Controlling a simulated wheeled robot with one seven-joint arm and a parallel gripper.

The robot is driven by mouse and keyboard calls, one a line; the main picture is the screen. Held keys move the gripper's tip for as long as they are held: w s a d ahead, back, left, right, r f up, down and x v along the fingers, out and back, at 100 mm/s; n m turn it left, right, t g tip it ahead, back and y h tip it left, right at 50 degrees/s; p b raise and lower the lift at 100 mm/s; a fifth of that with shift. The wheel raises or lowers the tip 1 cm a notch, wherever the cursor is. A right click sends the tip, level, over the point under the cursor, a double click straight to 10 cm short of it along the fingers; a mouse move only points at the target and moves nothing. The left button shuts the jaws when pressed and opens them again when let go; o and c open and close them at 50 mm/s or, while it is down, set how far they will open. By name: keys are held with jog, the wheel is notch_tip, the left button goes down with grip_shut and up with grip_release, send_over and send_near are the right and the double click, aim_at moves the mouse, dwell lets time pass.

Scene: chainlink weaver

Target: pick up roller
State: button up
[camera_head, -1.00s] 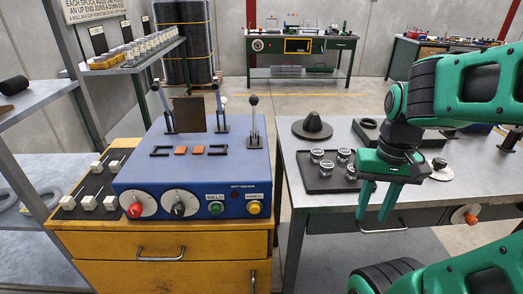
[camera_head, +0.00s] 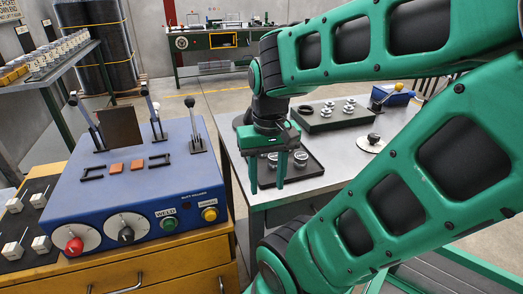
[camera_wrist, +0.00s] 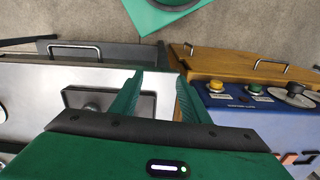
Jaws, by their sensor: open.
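Silver round-topped pieces (camera_head: 300,158) stand on a dark tray (camera_head: 312,170) on the grey table; which thing is the roller I cannot tell for sure. My gripper (camera_head: 267,187) points down with its two green fingers apart and empty, in front of the left part of this tray. The gripper and wrist hide part of the tray.
The blue weld machine (camera_head: 140,190) with upright levers sits on the yellow cabinet (camera_head: 190,265) at left. Another dark tray (camera_head: 335,122) with several silver pieces and a pale disc (camera_head: 371,144) with a dark knob are on the grey table. My arm covers much of the right.

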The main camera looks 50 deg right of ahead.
jog(key=w+d+r+m, duration=0.3)
jog(key=w+d+m, duration=0.4)
jog(key=d+m, duration=0.15)
jog(key=w+d+r+m, duration=0.4)
jog(key=w+d+m, duration=0.25)
jog(key=m, duration=0.25)
jog(key=f, duration=1)
jog(key=shift+w+d+f, duration=0.1)
jog(key=shift+d+f, duration=0.2)
jog(key=shift+f, duration=0.1)
grip_shut()
